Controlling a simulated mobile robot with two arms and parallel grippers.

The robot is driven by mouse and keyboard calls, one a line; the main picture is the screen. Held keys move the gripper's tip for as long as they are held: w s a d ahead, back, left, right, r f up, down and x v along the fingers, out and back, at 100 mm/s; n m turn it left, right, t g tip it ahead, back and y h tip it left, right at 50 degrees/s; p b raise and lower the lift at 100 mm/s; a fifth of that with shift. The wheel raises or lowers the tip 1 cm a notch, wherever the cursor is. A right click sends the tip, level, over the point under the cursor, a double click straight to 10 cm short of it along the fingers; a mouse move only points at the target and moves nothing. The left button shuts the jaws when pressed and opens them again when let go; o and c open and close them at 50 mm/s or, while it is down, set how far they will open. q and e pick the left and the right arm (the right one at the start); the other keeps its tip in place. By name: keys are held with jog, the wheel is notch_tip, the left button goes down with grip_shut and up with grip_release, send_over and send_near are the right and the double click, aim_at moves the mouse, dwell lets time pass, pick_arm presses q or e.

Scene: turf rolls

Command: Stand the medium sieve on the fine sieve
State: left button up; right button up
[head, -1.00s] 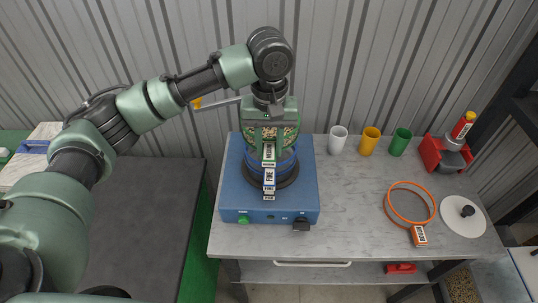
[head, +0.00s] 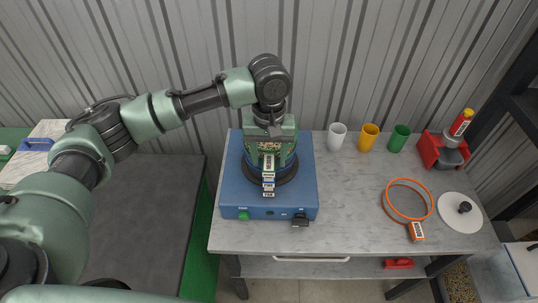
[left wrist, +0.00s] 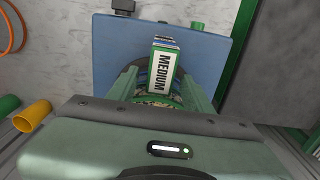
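The medium sieve (head: 268,163), with a green tab and granules inside, is in my left gripper (head: 269,143) over the blue shaker. Its MEDIUM label (left wrist: 162,70) faces up between the two fingers in the left wrist view. The fine sieve (head: 269,184) is directly below it on the shaker, mostly hidden except for its tab and a bit of blue rim. The medium sieve looks level and lined up with it, with no clear gap; whether it bears fully on the fine sieve cannot be told. My right gripper is not in view.
The blue shaker base (head: 236,190) stands on the grey bench (head: 345,220). To the right are white (head: 337,137), yellow (head: 368,137) and green (head: 399,138) cups, an orange sieve (head: 407,184), a white lid (head: 451,218) and a red stand (head: 433,150).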

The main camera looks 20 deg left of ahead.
pick_arm(q)
jog(key=shift+r, duration=0.5)
notch_tip(320, 180, up, 11)
jog(key=b, duration=0.3)
jog(key=shift+r, duration=0.2)
